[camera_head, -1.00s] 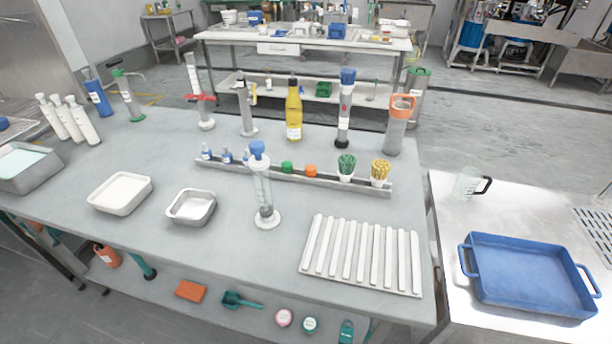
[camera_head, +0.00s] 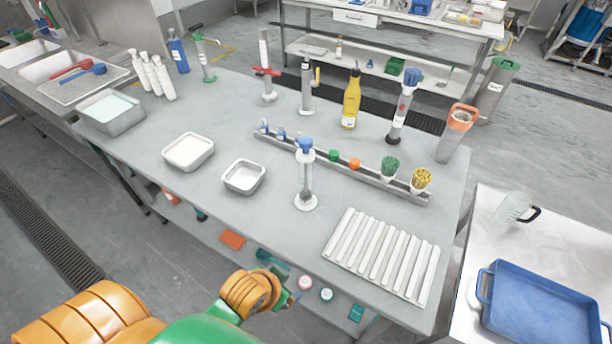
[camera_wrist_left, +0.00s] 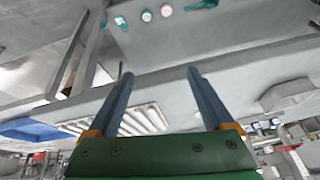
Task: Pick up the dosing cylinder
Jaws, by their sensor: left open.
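A clear upright cylinder with a blue cap and a round white base (camera_head: 306,182) stands near the front middle of the grey table; it looks like the dosing cylinder. Other tall cylinders with red, blue and orange tops stand behind it. My left gripper (camera_head: 286,298) is low in front of the table's front edge in the head view, well apart from the cylinder. In the left wrist view its two blue fingers (camera_wrist_left: 158,76) are spread wide with nothing between them. I cannot make out the cylinder clearly there. My right gripper is not in view.
A white ribbed tray (camera_head: 380,255) lies right of the cylinder. A metal dish (camera_head: 244,177) and white tray (camera_head: 188,151) are left. A long narrow rack (camera_head: 345,172) is behind. The table's front edge and lower shelf lie near my left gripper.

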